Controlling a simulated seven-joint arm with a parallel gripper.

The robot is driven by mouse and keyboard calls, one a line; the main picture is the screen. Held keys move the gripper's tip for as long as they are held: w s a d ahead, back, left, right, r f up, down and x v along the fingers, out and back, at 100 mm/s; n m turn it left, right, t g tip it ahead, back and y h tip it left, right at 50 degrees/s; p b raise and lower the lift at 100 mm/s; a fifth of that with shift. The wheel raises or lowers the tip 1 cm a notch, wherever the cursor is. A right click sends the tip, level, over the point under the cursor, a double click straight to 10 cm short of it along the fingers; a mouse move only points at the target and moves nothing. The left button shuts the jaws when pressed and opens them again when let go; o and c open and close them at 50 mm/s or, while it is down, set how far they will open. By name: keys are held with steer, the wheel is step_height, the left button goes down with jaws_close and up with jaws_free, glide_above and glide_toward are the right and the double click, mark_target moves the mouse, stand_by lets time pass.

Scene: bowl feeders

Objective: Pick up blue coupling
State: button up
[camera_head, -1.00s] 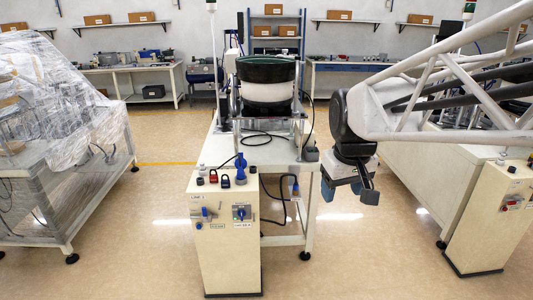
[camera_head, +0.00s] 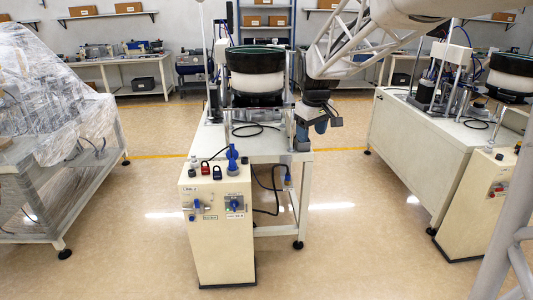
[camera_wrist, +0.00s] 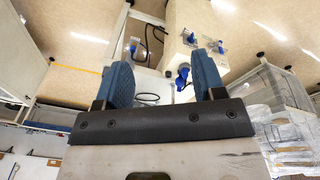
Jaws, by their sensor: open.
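The blue coupling (camera_head: 232,157) stands upright on top of the cream control cabinet, at its back right corner beside the padlocks. In the wrist view the blue coupling (camera_wrist: 183,76) shows beyond my fingers, in the gap between them and nearer the right one. My gripper (camera_head: 313,130) hangs to the right of the feeder table, above and to the right of the cabinet, well apart from the coupling. In the wrist view my gripper (camera_wrist: 165,75) has two blue-padded fingers set wide apart with nothing between them.
A red padlock (camera_head: 205,169) and a black padlock (camera_head: 217,173) stand left of the coupling. The cream cabinet (camera_head: 225,255) has switches on its front. A bowl feeder (camera_head: 257,72) stands on the table behind. A second cabinet (camera_head: 480,200) is at right. Plastic-wrapped equipment (camera_head: 45,90) is at left.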

steer(key=w+f+n, duration=0.1)
steer(key=w+f, duration=0.2)
steer(key=w, duration=0.5)
steer(key=w+f+n, duration=0.1)
steer(key=w+f, duration=0.1)
steer(key=w, duration=0.5)
steer(key=n+g, duration=0.2)
steer(key=n, duration=0.6)
glide_above(288, 173)
steer(key=f, duration=3.5)
steer(key=shift+w, duration=0.2)
steer(key=shift+w+d+f, duration=0.1)
steer(key=shift+w+f, duration=0.05)
steer(key=shift+f, duration=0.05)
steer(key=shift+f, duration=1.25)
steer(key=shift+f, duration=0.2)
